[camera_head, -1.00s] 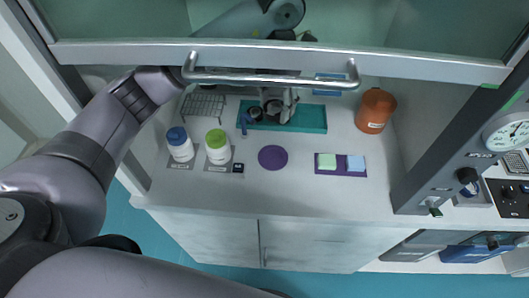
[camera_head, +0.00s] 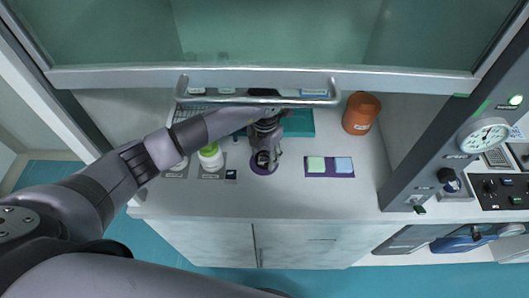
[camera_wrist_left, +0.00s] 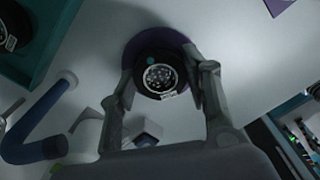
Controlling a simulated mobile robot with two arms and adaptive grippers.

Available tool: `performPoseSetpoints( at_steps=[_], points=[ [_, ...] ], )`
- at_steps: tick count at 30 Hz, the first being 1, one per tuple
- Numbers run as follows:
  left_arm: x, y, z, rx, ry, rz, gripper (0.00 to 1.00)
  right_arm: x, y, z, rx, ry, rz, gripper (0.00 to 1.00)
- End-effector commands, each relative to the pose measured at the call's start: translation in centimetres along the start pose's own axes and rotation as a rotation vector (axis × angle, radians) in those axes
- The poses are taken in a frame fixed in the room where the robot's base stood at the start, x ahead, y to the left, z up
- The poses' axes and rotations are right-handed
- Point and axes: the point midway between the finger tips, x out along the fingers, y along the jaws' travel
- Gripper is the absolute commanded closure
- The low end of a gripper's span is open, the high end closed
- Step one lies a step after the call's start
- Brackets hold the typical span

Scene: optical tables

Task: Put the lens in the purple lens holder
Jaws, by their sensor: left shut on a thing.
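My left gripper (camera_head: 265,158) reaches down over the purple disc (camera_head: 264,172) on the counter. It is shut on a black round piece (camera_wrist_left: 160,74) with a pale speckled centre and a small label; I cannot tell for sure that this is the lens. In the left wrist view the piece sits between the fingers of the gripper (camera_wrist_left: 162,82), above or on the purple disc (camera_wrist_left: 132,46); I cannot tell if it touches. No upright lens holder is seen; the purple disc is flat and partly hidden. My right gripper is not in view.
Behind stands a teal tray (camera_head: 301,124) with another black round piece (camera_wrist_left: 10,42). A green-capped bottle (camera_head: 210,157) is left, an orange bottle (camera_head: 361,113) back right. A purple mat (camera_head: 330,174) bears two pads. The raised sash handle (camera_head: 258,100) crosses above; the front counter is clear.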

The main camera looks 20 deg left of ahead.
Motion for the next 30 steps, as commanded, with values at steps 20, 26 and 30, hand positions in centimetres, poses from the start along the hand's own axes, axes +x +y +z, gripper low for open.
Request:
performPoseSetpoints(
  at_steps=[20, 26, 30],
  points=[
    [0.49, 0.05, 0.0, -0.001, 0.0, 0.001, 0.38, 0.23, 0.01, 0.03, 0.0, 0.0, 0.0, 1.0],
    [0.49, 0.05, -0.01, -0.001, 0.0, 0.001, 0.36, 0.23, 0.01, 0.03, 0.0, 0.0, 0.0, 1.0],
    [0.36, 0.05, 0.0, -0.001, 0.0, 0.001, 0.36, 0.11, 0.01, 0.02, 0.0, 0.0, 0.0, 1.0]
  ],
)
